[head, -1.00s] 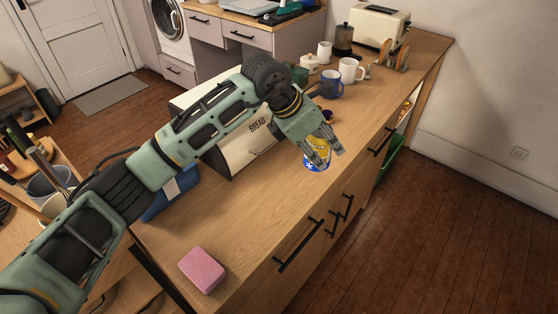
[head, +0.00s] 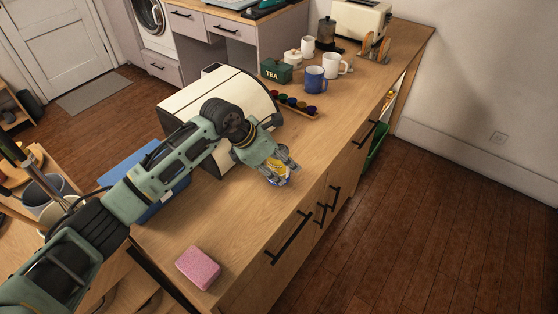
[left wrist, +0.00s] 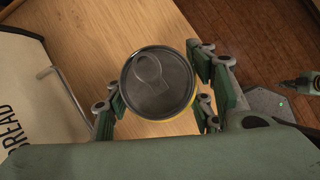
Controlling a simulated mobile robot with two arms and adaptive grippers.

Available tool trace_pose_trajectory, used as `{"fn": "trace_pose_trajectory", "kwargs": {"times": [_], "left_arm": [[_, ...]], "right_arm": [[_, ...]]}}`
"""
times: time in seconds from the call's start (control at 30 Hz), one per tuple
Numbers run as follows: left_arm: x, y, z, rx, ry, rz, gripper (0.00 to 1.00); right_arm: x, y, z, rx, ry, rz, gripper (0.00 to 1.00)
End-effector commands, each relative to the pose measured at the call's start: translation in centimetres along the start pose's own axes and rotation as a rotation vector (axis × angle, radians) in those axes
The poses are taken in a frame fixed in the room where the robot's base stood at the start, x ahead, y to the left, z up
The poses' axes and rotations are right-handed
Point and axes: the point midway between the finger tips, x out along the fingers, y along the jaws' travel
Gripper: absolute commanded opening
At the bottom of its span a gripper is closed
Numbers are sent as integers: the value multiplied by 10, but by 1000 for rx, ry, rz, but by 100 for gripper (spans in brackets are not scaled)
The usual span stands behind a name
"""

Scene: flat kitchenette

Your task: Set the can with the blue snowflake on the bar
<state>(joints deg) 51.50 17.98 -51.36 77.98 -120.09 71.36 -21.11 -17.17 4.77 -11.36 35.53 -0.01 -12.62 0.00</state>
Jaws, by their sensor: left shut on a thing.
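My left gripper (head: 287,174) is shut on a yellow and blue can (head: 278,167), at the wooden counter (head: 235,225) near its front edge. The fingers cover much of the label, so I cannot make out a snowflake now. In the left wrist view the can's grey top with its pull tab (left wrist: 158,82) sits between the two fingers, with wood behind it. I cannot tell whether the can's base touches the counter. No surface is clearly marked as the bar. A green jointed part of mine shows at the right of the left wrist view; I cannot tell if it is the right gripper.
A cream bread box (head: 238,95) stands behind my left arm. Beyond are a tray of small colored pots (head: 295,104), a blue mug (head: 315,80), a green tea tin (head: 276,71) and a toaster (head: 360,18). A pink sponge (head: 198,267) lies at the near end; the counter between is clear.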

Motion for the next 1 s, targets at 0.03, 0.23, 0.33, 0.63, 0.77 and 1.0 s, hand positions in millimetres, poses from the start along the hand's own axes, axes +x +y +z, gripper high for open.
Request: {"fn": "trace_pose_trajectory", "kwargs": {"times": [0.03, 0.23, 0.33, 0.63, 0.77, 1.0], "left_arm": [[0, 0, 1, 1, -2, 1, 12], [1, 0, 0, 0, 0, 0, 64], [1, 0, 0, 0, 0, 0, 69], [-1, 0, 1, 0, 0, 0, 69], [-12, 1, 0, 2, -3, 2, 69], [-61, 1, -1, 4, -2, 5, 69]], "right_arm": [[1, 0, 0, 0, 0, 0, 0], [2, -2, 0, 0, 0, -2, 0], [2, -3, 0, 1, 0, -3, 0], [0, -7, -1, 1, 1, -8, 0], [4, -7, 0, 0, 1, -8, 0], [18, -6, 1, 0, 1, -7, 0]]}}
